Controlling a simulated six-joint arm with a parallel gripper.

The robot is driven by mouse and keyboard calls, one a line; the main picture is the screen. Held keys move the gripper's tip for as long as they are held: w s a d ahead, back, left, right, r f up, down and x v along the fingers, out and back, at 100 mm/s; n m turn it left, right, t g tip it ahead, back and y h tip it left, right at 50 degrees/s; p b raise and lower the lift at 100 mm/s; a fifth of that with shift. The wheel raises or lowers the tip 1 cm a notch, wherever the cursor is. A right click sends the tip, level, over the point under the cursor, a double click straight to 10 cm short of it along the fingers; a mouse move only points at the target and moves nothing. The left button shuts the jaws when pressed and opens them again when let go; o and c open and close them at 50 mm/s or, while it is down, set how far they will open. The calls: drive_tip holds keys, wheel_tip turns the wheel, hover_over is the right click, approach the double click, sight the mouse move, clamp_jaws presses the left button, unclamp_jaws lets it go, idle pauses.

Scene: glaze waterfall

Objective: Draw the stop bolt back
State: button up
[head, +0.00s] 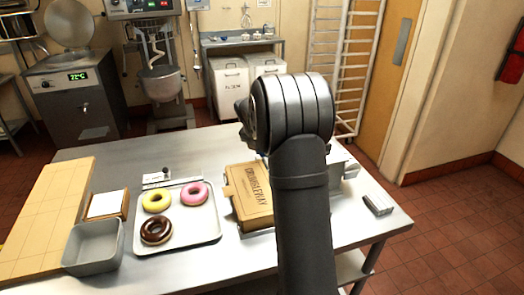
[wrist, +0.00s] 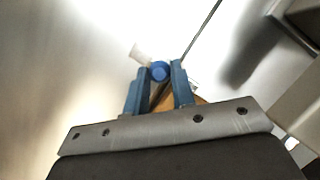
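In the wrist view, a small round blue knob (wrist: 159,71), which looks like the end of the stop bolt, shows between the tips of my gripper (wrist: 160,72). The two blue fingers stand apart, one on each side of the knob, with little or no gap to it. I cannot tell whether they press on it or whether it lies just beyond the tips. A pale translucent piece (wrist: 140,54) sticks out up and left of the knob. In the head view my arm hides the gripper and the bolt.
On the steel table (head: 190,262) are a tray (head: 208,232) with yellow, pink and brown doughnuts, a brown box (head: 251,197) close to my arm, a grey bin (head: 93,248) and a wooden board (head: 45,220). A small grey block (head: 377,204) lies at the right edge.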

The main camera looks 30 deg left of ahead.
clamp_jaws()
drive_tip(key=shift+w+a+r, duration=0.1)
drive_tip(key=shift+w+a, duration=1.4)
drive_tip(key=shift+a, duration=0.05)
drive_tip(key=o, duration=0.6)
unclamp_jaws()
drive_tip(key=shift+w+a, duration=0.1)
drive_tip(key=shift+o, duration=0.8)
drive_tip(key=v, duration=1.7)
drive_tip(key=shift+r, duration=0.2)
drive_tip(key=shift+f, duration=0.15)
